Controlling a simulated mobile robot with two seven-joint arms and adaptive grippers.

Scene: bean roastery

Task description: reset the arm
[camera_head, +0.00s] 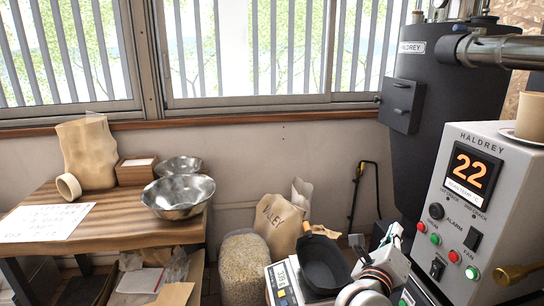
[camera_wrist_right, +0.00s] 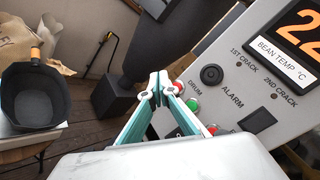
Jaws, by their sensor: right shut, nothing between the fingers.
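My right arm comes in at the bottom of the head view, and my right gripper (camera_head: 393,233) is beside the left edge of the roaster's control panel (camera_head: 478,205). In the right wrist view, the teal and white fingers of my right gripper (camera_wrist_right: 158,92) meet at their tips with nothing between them. They are in front of the lower left of the panel, near the red and green drum buttons (camera_wrist_right: 192,104). I cannot tell whether the fingertips touch the panel. My left gripper is in neither view.
A black pan (camera_head: 324,264) sits on a scale (camera_head: 283,285) left of my right arm. The dark roaster body (camera_head: 405,150) stands behind the panel. A wooden table (camera_head: 120,230) with steel bowls (camera_head: 178,197) is at the left. A sack of beans (camera_head: 243,270) stands between.

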